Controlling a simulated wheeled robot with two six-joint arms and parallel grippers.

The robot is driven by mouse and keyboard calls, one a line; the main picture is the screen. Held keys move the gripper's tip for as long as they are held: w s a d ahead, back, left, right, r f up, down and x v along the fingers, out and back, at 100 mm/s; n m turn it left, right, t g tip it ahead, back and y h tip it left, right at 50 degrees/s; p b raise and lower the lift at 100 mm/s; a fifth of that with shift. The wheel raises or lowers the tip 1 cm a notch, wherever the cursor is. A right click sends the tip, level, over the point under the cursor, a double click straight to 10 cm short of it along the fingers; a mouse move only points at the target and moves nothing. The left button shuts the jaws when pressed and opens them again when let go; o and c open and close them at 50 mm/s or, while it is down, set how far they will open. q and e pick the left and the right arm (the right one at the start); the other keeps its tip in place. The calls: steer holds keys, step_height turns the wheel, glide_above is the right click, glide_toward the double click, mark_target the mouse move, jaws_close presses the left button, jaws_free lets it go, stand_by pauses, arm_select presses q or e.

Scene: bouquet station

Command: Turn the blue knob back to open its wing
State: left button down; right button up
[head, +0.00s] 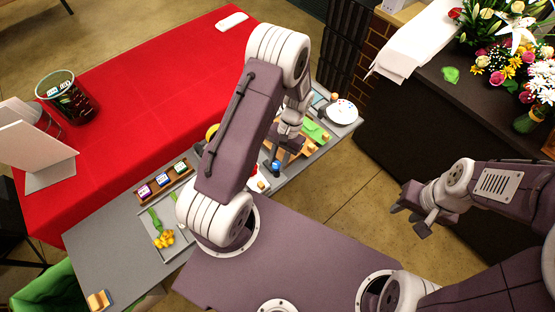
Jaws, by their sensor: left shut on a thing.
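The blue knob (275,167) is a small blue cap on the grey worktable, in front of an orange-brown wooden piece (290,146). My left gripper (278,156) points down at the knob and is shut on it; my own arm and wrist hide most of the grip. I cannot make out the wing or how far it is turned. My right gripper (411,219) hangs over the floor at the right, well apart from the knob, with its fingers spread and nothing between them.
The grey worktable (100,251) carries a wooden rack (164,182) of small jars, a tray with yellow flowers (164,240) and a white plate (342,111). A red-covered table (150,90) lies behind it. A dark counter with bouquets (500,105) stands at the right.

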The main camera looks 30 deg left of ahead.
arm_select(q)
steer(key=m+y, duration=0.1)
steer(key=m, duration=0.1)
steer(key=m+t, duration=0.1)
steer(key=m, duration=0.2)
steer(key=shift+d+r+y, duration=0.1)
steer(key=shift+y, duration=0.3)
steer(key=shift+m, duration=0.3)
steer(key=c, duration=1.1)
jaws_free()
steer(key=v, duration=0.9)
steer(key=shift+b, duration=0.45)
